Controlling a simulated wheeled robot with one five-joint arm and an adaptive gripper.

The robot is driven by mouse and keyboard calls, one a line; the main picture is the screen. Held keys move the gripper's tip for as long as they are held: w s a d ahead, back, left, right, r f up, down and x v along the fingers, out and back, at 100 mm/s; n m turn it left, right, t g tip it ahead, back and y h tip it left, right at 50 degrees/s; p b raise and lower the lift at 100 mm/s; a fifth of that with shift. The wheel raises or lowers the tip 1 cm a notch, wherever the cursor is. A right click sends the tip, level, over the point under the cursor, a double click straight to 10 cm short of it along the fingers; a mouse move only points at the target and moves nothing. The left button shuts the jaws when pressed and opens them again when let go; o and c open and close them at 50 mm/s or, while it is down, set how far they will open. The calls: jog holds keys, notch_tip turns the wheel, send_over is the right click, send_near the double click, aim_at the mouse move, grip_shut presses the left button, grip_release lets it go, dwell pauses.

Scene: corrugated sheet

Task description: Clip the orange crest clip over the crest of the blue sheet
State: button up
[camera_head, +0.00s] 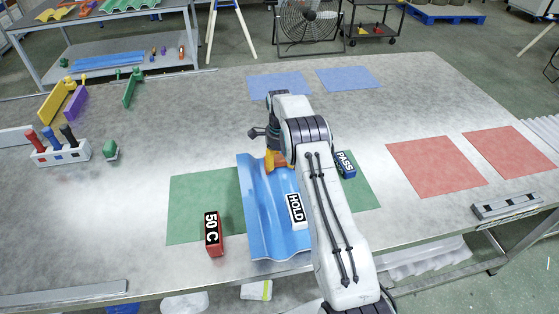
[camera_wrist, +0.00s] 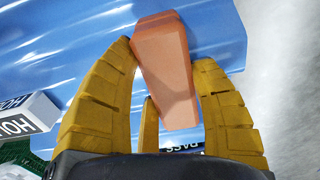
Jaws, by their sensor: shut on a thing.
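The blue corrugated sheet (camera_head: 259,215) lies on a green mat (camera_head: 200,200) on the workbench. Its ridges also fill the upper part of the wrist view (camera_wrist: 60,55). My gripper (camera_wrist: 165,58) has yellow fingers on both sides of the orange crest clip (camera_wrist: 165,75) and is shut on it. The clip is held over the blue sheet near its far end. Whether the clip touches a crest cannot be told.
A white HOLD block (camera_head: 297,211) sits on the sheet. A red 50 C block (camera_head: 213,235) stands to its left and a blue PASS block (camera_head: 346,165) to its right. Red mats (camera_head: 435,165) lie at the right, blue mats (camera_head: 348,77) behind. A tool rack (camera_head: 62,153) stands left.

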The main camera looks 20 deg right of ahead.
jog(key=shift+f, duration=0.2)
dwell(0.6)
jog(key=o, duration=1.3)
jog(key=shift+r, duration=0.1)
jog(key=s+a+r+n+t, duration=0.1)
jog(key=s+a+r+n, duration=0.15)
jog(key=r, duration=0.95)
jog(key=s+a+r+n, duration=0.2)
jog(key=s+r+n, duration=0.15)
jog(key=r, duration=0.85)
jog(key=s+a+r+n+t, duration=0.1)
jog(key=s+a+r+n, duration=0.15)
jog(key=s, duration=0.25)
jog(key=s+a+r+n, duration=0.1)
jog(key=s+r+n, duration=0.15)
jog(key=s, duration=0.25)
jog(key=s+a+f+n+t, duration=0.1)
jog(key=s+n, duration=0.3)
jog(key=s, duration=0.7)
jog(key=s+a+f+n+t, duration=0.1)
jog(key=s+a+f+n, duration=0.2)
jog(key=s, duration=0.8)
jog(key=shift+s+n, duration=0.4)
jog(key=shift+n, duration=0.6)
